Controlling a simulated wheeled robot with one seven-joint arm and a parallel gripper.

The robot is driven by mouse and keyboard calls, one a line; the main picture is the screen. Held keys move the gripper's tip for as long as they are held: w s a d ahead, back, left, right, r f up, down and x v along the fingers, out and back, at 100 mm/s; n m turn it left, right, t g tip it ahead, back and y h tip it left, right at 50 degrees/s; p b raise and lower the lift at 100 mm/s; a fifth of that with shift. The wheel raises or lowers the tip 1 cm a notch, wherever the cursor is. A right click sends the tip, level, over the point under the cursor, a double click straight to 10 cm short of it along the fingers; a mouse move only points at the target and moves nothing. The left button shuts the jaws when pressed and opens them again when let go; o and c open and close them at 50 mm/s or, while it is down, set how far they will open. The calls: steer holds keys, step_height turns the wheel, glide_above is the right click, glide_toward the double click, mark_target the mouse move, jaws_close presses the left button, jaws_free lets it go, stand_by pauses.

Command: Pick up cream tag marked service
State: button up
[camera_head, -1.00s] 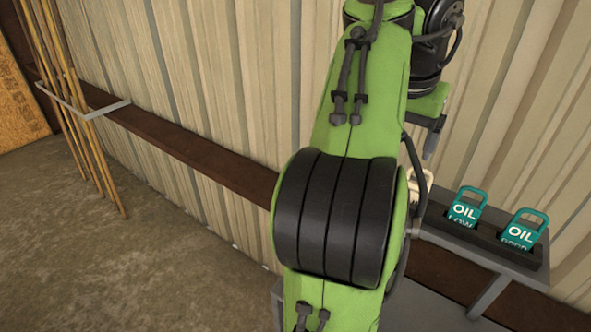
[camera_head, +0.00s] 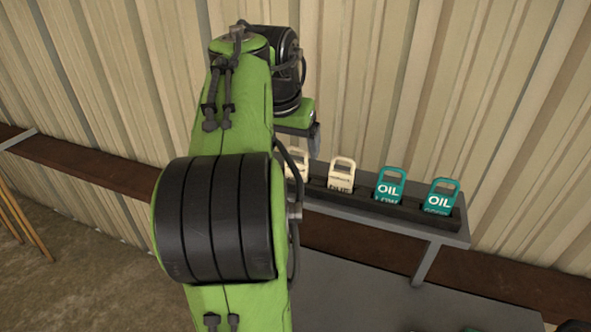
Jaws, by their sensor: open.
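Two cream tags stand in a dark slotted rack on a grey wall shelf. One cream tag (camera_head: 341,174) shows clearly, with a small line of print and larger letters below; I cannot read it surely. The other cream tag (camera_head: 299,163) is half hidden behind my arm, and its print is hidden. My gripper (camera_head: 315,140) hangs just above and to the right of the half-hidden tag in the picture. Only part of it shows behind my arm; it is open, with nothing seen in it.
Two teal tags marked OIL, a left one (camera_head: 389,186) and a right one (camera_head: 440,197), stand in the same rack (camera_head: 409,210). The grey shelf (camera_head: 453,238) has a bracket below. A grey surface (camera_head: 360,297) lies lower down. Ribbed wall stands close behind.

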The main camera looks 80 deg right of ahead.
mark_target(296, 162)
steer(key=x, duration=0.7)
steer(key=shift+f, duration=0.1)
steer(key=shift+a, duration=0.1)
steer(key=c, duration=1.1)
step_height(296, 162, up, 10)
steer(key=shift+r, duration=0.1)
